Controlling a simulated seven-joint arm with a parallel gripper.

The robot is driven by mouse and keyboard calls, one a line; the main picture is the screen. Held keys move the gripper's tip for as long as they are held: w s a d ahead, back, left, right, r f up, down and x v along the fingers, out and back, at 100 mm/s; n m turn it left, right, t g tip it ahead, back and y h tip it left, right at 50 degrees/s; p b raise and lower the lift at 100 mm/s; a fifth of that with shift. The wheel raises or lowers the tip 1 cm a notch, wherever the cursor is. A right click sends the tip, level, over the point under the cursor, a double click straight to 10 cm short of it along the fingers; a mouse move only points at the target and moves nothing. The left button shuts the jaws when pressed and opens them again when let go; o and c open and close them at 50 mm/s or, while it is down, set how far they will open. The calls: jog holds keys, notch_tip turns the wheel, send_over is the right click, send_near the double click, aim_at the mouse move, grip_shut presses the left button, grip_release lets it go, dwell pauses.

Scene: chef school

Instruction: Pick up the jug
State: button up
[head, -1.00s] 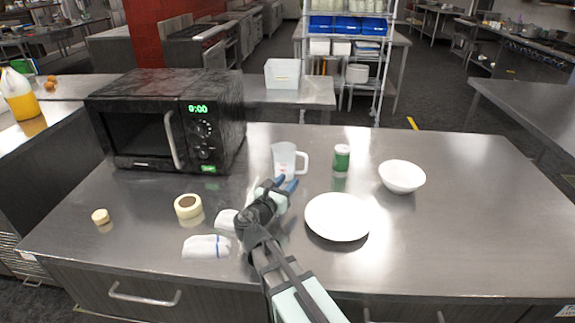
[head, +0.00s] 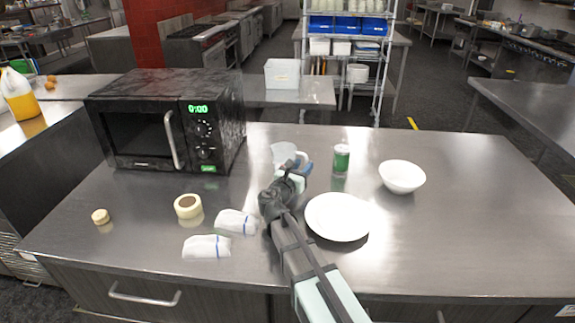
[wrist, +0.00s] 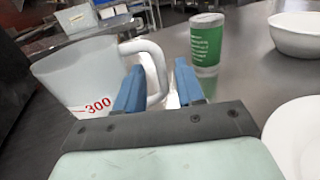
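The jug is a translucent white measuring jug with red markings and a side handle. In the head view the jug (head: 284,152) stands on the steel counter, partly hidden behind my gripper (head: 303,165). In the wrist view the jug (wrist: 75,80) is at the left, with a red "300" and its handle pointing right. My gripper (wrist: 160,88) has two blue fingers spread apart. The jug's handle shows between and just beyond the fingers, with the left finger overlapping it in the picture. I cannot tell whether either finger touches it.
A green-labelled shaker (head: 341,160) stands close right of the jug. A white bowl (head: 402,176) and a white plate (head: 337,217) are further right and nearer. A black microwave (head: 165,125) is at the left. Rolled white cloths (head: 207,246) and a tape roll (head: 188,206) lie front left.

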aim_at(306, 164)
jog(key=shift+x, duration=1.6)
jog(key=shift+c, duration=0.3)
grip_shut()
